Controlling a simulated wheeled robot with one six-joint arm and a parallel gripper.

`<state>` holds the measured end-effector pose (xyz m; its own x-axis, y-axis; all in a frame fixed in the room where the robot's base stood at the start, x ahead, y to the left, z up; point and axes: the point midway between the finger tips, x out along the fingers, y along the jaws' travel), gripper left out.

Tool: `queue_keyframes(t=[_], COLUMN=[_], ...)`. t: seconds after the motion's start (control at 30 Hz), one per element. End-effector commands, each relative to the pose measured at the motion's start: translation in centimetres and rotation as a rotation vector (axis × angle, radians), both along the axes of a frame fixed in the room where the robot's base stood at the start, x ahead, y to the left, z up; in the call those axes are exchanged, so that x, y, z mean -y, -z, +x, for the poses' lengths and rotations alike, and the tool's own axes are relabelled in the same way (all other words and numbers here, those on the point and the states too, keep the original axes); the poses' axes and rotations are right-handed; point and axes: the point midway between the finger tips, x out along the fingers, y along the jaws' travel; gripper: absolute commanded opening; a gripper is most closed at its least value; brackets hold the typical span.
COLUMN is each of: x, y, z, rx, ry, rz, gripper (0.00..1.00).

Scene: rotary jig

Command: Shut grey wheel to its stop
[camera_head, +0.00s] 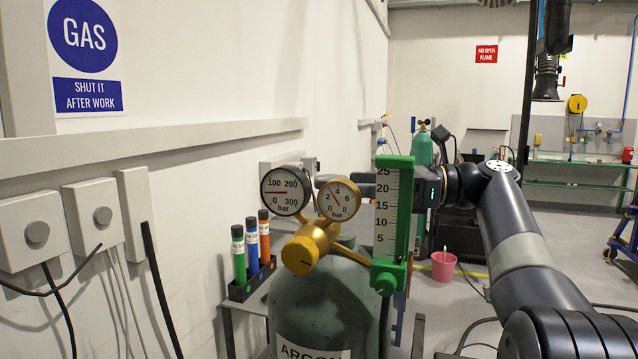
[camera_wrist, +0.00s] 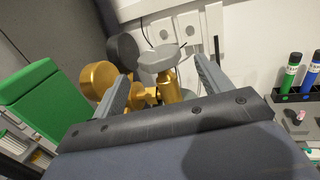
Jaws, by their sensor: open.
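The grey wheel (camera_wrist: 158,58) is a lobed handwheel on top of a brass valve stem (camera_wrist: 168,88) in the wrist view. My gripper (camera_wrist: 160,67) is open, with one finger on each side of the wheel and a visible gap to both. In the head view the gripper is mostly hidden behind the gauges and the green flowmeter, and I cannot make out the wheel there. The valve belongs to the green argon cylinder (camera_head: 325,308). Whether the wheel is at its stop cannot be seen.
Two round gauges (camera_head: 338,199) and a brass regulator knob (camera_head: 300,254) sit in front of the valve. The green flowmeter (camera_head: 392,215) stands upright to the right. A rack (camera_head: 250,284) holds coloured tubes on the left. A wall runs along the left side.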

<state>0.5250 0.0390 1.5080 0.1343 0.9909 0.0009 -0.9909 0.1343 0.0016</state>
Motion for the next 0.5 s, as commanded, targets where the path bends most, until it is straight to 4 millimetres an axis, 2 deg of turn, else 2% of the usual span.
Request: queue_keyframes(t=[0.03,0.2,0.33,0.5], x=[-1.2,-4.4,-6.2,-7.4], y=[-0.1,-0.1,-0.1,-0.1], z=[0.1,0.5,0.8,1.0], rx=[0.001,0.000,0.001,0.002], ry=[-0.005,-0.004,-0.001,0.001], rz=[-0.001,-0.001,-0.001,0.000], gripper=[0.73,0.73,0.73,0.73])
